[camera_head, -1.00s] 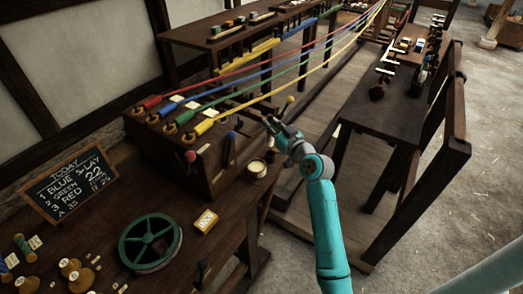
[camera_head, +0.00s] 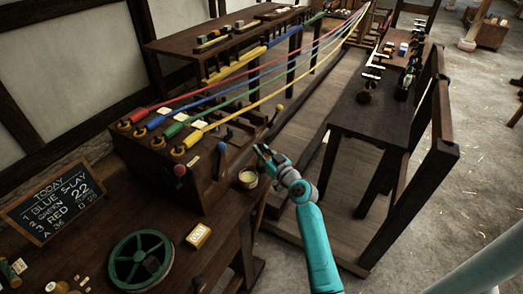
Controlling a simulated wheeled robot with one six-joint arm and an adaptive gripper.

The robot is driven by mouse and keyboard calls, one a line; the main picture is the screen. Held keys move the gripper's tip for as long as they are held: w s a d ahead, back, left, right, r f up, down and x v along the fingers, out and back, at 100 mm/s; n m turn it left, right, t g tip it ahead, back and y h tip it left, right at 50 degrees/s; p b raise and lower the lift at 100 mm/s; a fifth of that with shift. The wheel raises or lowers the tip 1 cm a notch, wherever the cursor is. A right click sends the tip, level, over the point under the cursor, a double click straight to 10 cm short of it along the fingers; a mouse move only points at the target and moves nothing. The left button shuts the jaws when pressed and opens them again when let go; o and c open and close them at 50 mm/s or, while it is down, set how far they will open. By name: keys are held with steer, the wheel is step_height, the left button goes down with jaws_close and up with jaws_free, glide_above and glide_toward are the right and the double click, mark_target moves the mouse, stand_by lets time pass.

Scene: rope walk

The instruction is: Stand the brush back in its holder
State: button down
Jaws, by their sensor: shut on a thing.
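My gripper (camera_head: 264,152) is at the right end of the dark wooden machine box, above and slightly right of a small round pot with a pale top (camera_head: 248,179). Its jaws are closed on a thin, dark thing that seems to be the brush; it is too small and dark to make out its bristles or tilt. I see no other brush. A brush holder cannot be picked out for certain; the pale-topped pot stands on the bench edge just below my gripper, apart from it.
The box (camera_head: 205,185) carries levers and four taut coloured strands running to the back. A second bench (camera_head: 370,125) stands right; floor lies between.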

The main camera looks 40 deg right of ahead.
steer(key=shift+f, duration=0.15)
steer(key=c, duration=1.1)
jaws_free()
